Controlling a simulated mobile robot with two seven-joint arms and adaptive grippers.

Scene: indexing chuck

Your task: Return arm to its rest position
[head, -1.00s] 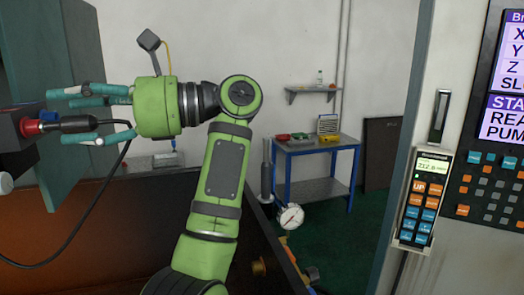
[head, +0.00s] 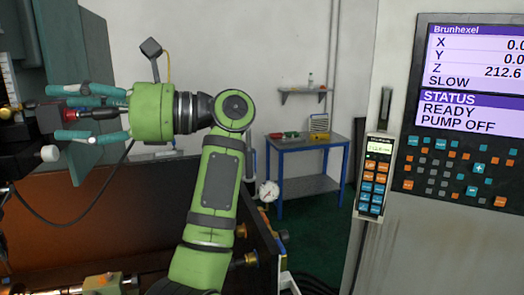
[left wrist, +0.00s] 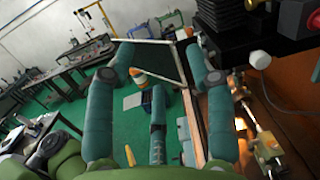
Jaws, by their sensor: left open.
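My left arm (head: 213,185) is green and bends at a dark elbow joint, with its hand pointing left in the head view. My left gripper (head: 64,112) has teal fingers spread open. A dark plug with a red ring (head: 71,114) and a black cable appears between the fingers in the head view. In the left wrist view my left gripper (left wrist: 160,65) is open, and nothing shows between its fingers. My right gripper is in neither view.
A machine control panel (head: 465,120) and a hand pendant (head: 375,178) stand at the right. A blue table (head: 305,145) is behind. A dark block with a white knob (left wrist: 260,60) is close beside the fingers in the left wrist view. Green floor (head: 325,225) is open near the table.

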